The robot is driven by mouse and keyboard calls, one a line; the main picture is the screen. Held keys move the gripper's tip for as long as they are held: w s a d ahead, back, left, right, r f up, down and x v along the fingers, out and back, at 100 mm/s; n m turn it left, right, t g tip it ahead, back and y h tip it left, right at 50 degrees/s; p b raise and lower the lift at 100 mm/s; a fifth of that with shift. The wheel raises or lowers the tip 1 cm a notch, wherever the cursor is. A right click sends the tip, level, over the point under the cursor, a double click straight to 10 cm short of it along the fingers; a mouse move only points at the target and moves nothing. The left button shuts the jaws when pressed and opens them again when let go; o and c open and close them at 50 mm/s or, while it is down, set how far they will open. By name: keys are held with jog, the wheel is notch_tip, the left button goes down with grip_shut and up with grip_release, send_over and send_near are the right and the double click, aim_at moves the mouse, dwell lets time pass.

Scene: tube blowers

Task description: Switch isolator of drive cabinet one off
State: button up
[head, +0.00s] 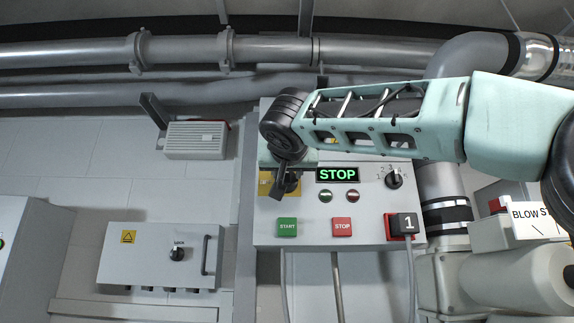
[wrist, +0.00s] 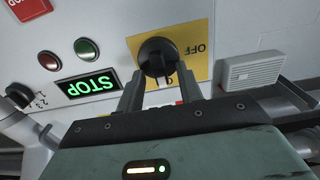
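The cabinet with the black-and-red "1" tag (head: 408,224) is a grey panel (head: 270,236) in the middle of the head view. Its isolator is a black rotary knob (wrist: 157,54) on a yellow plate (wrist: 203,36); the wrist view shows it upside down, with "OFF" readable on the plate. My gripper (wrist: 160,74) is at the knob, its two fingers apart with the knob's grip between their tips. Light gaps show beside the grip; contact cannot be told. In the head view my gripper (head: 285,178) covers most of the knob and part of the yellow plate (head: 265,184).
The panel also has a lit green "STOP" display (head: 338,174), a selector knob (head: 394,180), a green START button (head: 287,228) and a red STOP button (head: 342,227). A smaller box (head: 160,255) stands at left. Pipes (head: 270,50) run above.

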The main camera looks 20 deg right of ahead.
grip_shut()
jog(key=shift+n, duration=0.3)
jog(key=shift+w+a+f+n+b, duration=0.1)
jog(key=shift+a+f+n+b, duration=0.1)
jog(key=shift+n, duration=2.7)
jog(key=shift+w+a+f+n+b, duration=0.1)
jog(key=shift+a+f+n+b, duration=0.1)
jog(key=shift+n, duration=2.7)
jog(key=shift+a+f+n+b, duration=0.1)
jog(key=shift+f+n+b, duration=0.1)
jog(key=shift+n, duration=2.7)
grip_release()
